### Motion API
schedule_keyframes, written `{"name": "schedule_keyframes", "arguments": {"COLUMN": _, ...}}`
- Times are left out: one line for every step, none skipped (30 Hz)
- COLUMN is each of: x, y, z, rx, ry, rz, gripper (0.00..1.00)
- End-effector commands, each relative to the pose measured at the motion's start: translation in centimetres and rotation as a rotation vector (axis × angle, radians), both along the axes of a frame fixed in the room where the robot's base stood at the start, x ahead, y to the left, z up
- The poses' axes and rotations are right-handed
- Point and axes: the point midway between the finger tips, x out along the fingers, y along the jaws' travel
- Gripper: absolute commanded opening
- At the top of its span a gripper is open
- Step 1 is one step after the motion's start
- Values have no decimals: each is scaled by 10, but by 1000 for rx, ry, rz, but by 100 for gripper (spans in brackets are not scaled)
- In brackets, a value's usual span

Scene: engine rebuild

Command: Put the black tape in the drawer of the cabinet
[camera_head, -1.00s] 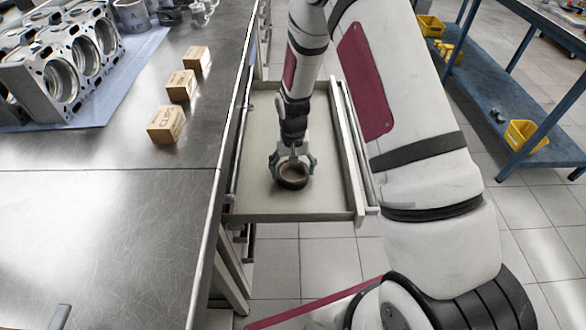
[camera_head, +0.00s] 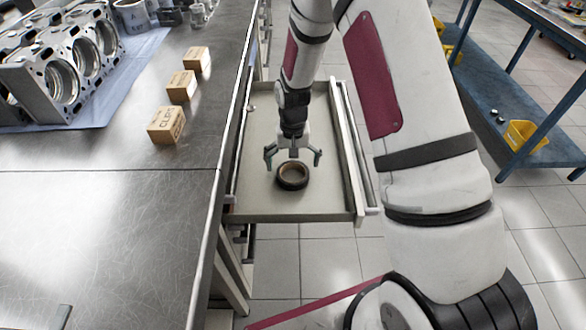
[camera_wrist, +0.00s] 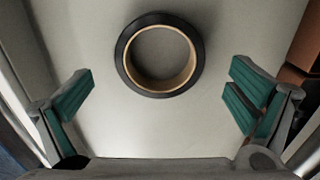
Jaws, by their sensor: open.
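The black tape (camera_head: 292,176) is a roll with a tan inner core, lying flat on the floor of the open drawer (camera_head: 262,204). The drawer is pulled out of the cabinet (camera_head: 228,262) under the steel worktop. My gripper (camera_head: 293,160) is open and empty, just above and behind the tape in the head view. In the wrist view the tape (camera_wrist: 160,54) lies whole on the pale drawer floor, beyond and between the spread green-padded fingers (camera_wrist: 158,100). Neither finger touches it.
On the worktop (camera_head: 110,220) stand several small cardboard boxes (camera_head: 166,125) and an engine block (camera_head: 60,70) on a blue cloth. A blue shelf table (camera_head: 510,105) with a yellow bin (camera_head: 524,135) stands at the right. Tiled floor lies between.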

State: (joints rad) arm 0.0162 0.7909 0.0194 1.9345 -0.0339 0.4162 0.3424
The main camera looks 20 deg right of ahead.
Motion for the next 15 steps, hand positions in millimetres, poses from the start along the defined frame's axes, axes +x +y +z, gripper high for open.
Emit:
{"name": "schedule_keyframes", "arguments": {"x": 1, "y": 0, "z": 13, "rx": -1, "ry": -5, "rz": 0, "gripper": 100}}
{"name": "schedule_keyframes", "arguments": {"x": 1, "y": 0, "z": 20, "rx": -1, "ry": -5, "rz": 0, "gripper": 100}}
{"name": "schedule_keyframes", "arguments": {"x": 1, "y": 0, "z": 29, "rx": 0, "ry": -4, "rz": 0, "gripper": 100}}
{"name": "schedule_keyframes", "arguments": {"x": 1, "y": 0, "z": 35, "rx": -1, "ry": -5, "rz": 0, "gripper": 100}}
{"name": "schedule_keyframes", "arguments": {"x": 1, "y": 0, "z": 41, "rx": 0, "ry": -4, "rz": 0, "gripper": 100}}
{"name": "schedule_keyframes", "arguments": {"x": 1, "y": 0, "z": 49, "rx": -1, "ry": -5, "rz": 0, "gripper": 100}}
{"name": "schedule_keyframes", "arguments": {"x": 1, "y": 0, "z": 54, "rx": 0, "ry": -4, "rz": -1, "gripper": 100}}
{"name": "schedule_keyframes", "arguments": {"x": 1, "y": 0, "z": 59, "rx": 0, "ry": -3, "rz": -1, "gripper": 100}}
{"name": "schedule_keyframes", "arguments": {"x": 1, "y": 0, "z": 66, "rx": 0, "ry": -4, "rz": -1, "gripper": 100}}
{"name": "schedule_keyframes", "arguments": {"x": 1, "y": 0, "z": 70, "rx": 0, "ry": -2, "rz": -1, "gripper": 100}}
{"name": "schedule_keyframes", "arguments": {"x": 1, "y": 0, "z": 74, "rx": 0, "ry": -2, "rz": -1, "gripper": 100}}
{"name": "schedule_keyframes", "arguments": {"x": 1, "y": 0, "z": 78, "rx": 0, "ry": -3, "rz": -1, "gripper": 100}}
{"name": "schedule_keyframes", "arguments": {"x": 1, "y": 0, "z": 81, "rx": 0, "ry": -2, "rz": -1, "gripper": 100}}
{"name": "schedule_keyframes", "arguments": {"x": 0, "y": 0, "z": 83, "rx": 0, "ry": -1, "rz": -1, "gripper": 100}}
{"name": "schedule_keyframes", "arguments": {"x": 0, "y": 0, "z": 86, "rx": 0, "ry": 0, "rz": -1, "gripper": 100}}
